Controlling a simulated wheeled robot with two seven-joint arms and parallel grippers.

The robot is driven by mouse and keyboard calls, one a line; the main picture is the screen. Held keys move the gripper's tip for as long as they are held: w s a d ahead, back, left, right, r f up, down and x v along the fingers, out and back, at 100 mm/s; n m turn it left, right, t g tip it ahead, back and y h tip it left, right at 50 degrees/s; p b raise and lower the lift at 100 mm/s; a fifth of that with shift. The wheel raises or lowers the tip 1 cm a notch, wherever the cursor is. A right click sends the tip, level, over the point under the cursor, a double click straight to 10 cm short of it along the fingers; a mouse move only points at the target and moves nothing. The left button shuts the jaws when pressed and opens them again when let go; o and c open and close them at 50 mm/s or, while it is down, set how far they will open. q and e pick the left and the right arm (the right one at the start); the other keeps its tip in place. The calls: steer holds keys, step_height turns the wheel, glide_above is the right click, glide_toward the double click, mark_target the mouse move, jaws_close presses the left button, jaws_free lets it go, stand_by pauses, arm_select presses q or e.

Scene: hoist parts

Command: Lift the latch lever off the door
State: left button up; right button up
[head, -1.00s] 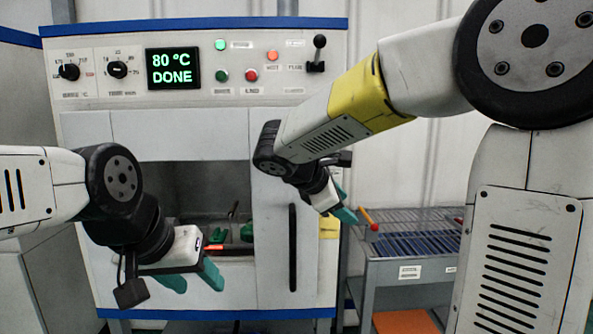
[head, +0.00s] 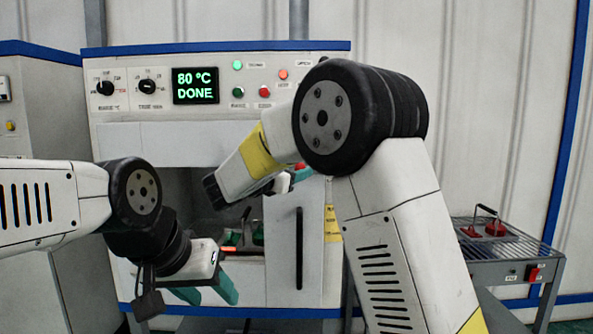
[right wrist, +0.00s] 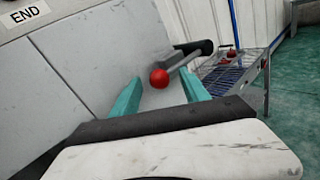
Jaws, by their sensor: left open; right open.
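The latch lever (right wrist: 184,61) has a red ball at its end and a grey rod running away from it. In the right wrist view the ball lies between the two teal fingertips of my right gripper (right wrist: 161,92), which is open; I cannot tell whether they touch it. In the head view my right gripper (head: 292,181) is in front of the machine, with a bit of red beside it and the rest of the lever hidden. The white door (head: 284,225) has a vertical black handle. My left gripper (head: 208,290) is open and empty before the machine's lower front.
The machine's open chamber (head: 203,190) holds green and red parts. Its display (head: 195,86) reads 80 °C DONE. A wire-topped trolley (head: 520,255) with red items (head: 495,228) stands at the right. My right arm covers part of the door's right side.

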steer(key=shift+w+d, duration=0.25)
steer(key=shift+w, duration=0.05)
jaws_close()
stand_by(1.3)
